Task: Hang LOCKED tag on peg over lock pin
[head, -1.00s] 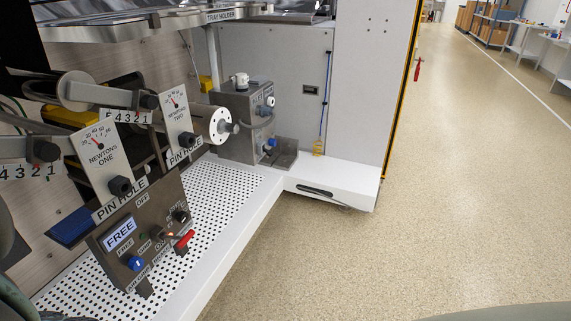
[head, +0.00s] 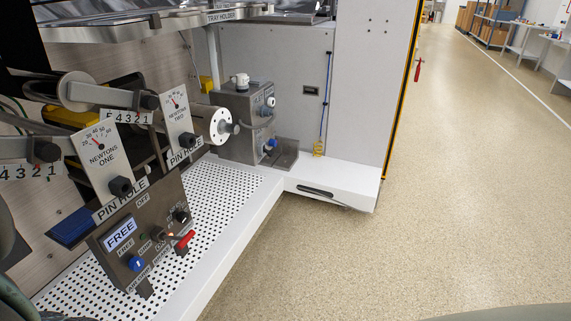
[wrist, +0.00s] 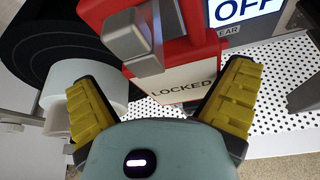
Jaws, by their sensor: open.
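The LOCKED tag (wrist: 182,88) shows in the wrist view as a pale plate with dark letters, below a red block (wrist: 190,55). A grey metal block-shaped part (wrist: 130,35) stands out in front of the red block and overlaps its left side. I cannot tell which part is the peg or the lock pin. My gripper (wrist: 163,78) is open, its yellow-padded fingers spread to the left and right of the tag, with nothing visibly pinched between them. My gripper is not visible in the head view, and neither is the tag.
In the wrist view, a black roll with a white core (wrist: 75,75) is close to the left finger, and an OFF display (wrist: 245,10) is at upper right. The head view shows a FREE control box (head: 122,236) on a perforated deck (head: 225,190); open floor lies right.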

